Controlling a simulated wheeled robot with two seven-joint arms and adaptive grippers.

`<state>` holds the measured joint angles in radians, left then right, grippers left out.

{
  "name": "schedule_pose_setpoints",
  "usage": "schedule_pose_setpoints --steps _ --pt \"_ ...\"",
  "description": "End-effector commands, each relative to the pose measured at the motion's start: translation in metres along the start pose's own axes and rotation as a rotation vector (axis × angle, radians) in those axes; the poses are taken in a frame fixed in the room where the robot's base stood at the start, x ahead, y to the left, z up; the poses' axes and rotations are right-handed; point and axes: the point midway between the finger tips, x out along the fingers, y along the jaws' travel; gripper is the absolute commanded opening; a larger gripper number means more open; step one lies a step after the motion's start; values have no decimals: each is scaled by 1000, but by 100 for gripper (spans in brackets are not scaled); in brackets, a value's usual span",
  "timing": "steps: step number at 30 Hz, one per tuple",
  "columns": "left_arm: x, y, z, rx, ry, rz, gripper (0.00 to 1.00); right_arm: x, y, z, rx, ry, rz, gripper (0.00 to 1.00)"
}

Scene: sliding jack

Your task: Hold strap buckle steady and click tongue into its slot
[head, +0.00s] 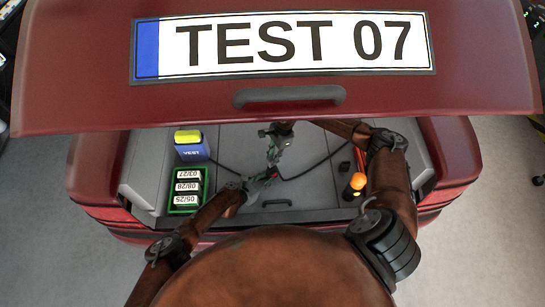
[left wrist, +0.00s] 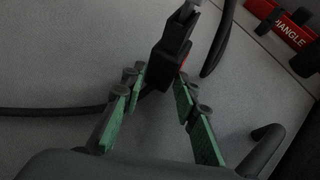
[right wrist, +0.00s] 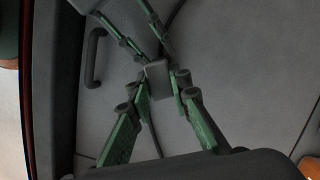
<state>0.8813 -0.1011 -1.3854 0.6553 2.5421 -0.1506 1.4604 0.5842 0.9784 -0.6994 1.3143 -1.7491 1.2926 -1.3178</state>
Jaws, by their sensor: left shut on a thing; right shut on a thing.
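The black buckle (left wrist: 172,62), with a red patch on its side, is between the fingertips of my left gripper (left wrist: 158,80). In the head view the left gripper (head: 266,178) comes to it from the lower left. My right gripper (head: 273,145) reaches down from above and is shut on a grey piece (right wrist: 157,72), which appears to be the tongue.
A dark strap (head: 312,164) runs to the right and another (head: 224,167) to the left. A blue VEST box (head: 192,152) and a green crate (head: 170,206) stand left. An orange-topped item (head: 357,181) stands right. The open lid (head: 80,80) hangs above.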

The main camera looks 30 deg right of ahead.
Motion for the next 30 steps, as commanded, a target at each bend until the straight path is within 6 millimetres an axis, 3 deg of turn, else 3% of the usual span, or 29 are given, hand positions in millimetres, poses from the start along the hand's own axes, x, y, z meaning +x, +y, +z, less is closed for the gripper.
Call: schedule_pose_setpoints --steps 26,27,30 --pt "0 0 -1 -1 1 0 8 21 0 -5 0 -1 0 0" --pt "0 0 -1 -1 1 0 8 21 0 -5 0 -1 0 19" --pt "0 0 -1 -1 0 0 8 21 0 -5 0 0 0 26"
